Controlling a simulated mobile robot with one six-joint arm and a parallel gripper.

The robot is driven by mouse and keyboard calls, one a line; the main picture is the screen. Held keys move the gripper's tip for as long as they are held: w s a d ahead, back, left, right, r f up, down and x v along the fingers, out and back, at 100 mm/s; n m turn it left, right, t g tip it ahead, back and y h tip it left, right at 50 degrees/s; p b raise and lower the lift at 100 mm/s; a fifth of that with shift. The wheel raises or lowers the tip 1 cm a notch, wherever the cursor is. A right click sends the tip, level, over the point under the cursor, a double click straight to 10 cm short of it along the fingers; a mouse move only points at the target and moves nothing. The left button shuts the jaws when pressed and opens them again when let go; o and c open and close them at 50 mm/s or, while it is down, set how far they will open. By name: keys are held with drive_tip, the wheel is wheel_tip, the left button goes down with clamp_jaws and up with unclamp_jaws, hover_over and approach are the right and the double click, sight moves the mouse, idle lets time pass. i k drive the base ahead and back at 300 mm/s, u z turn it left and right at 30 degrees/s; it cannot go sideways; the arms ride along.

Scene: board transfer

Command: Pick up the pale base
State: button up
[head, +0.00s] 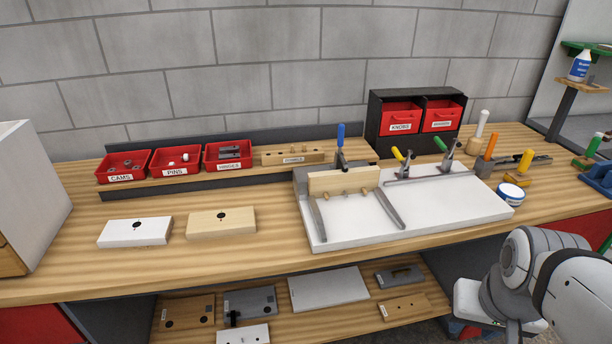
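Two flat boards lie side by side on the wooden bench top, left of the white work plate. One is a pale wood-coloured board (221,229) with a dark round spot near its back edge. The other is a white board (135,238) with a similar dark spot. Both lie flat with bare bench around them. I cannot tell from the picture alone which of them is the pale base. Part of my arm shows at the lower right, far from both boards. I cannot make out my gripper's fingers in this view.
Red bins (175,162) stand behind the boards. A white work plate (440,212) with clamps, rails and an upright wooden piece (343,181) is to their right. A white cabinet (28,190) stands at the left. More boards lie on the lower shelf (270,327).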

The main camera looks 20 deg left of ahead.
sight(203, 224)
drive_tip(key=z, duration=1.55)
drive_tip(key=k, duration=1.95)
drive_tip(key=u, duration=1.85)
drive_tip(key=i, duration=1.7)
drive_tip(key=u, duration=0.05)
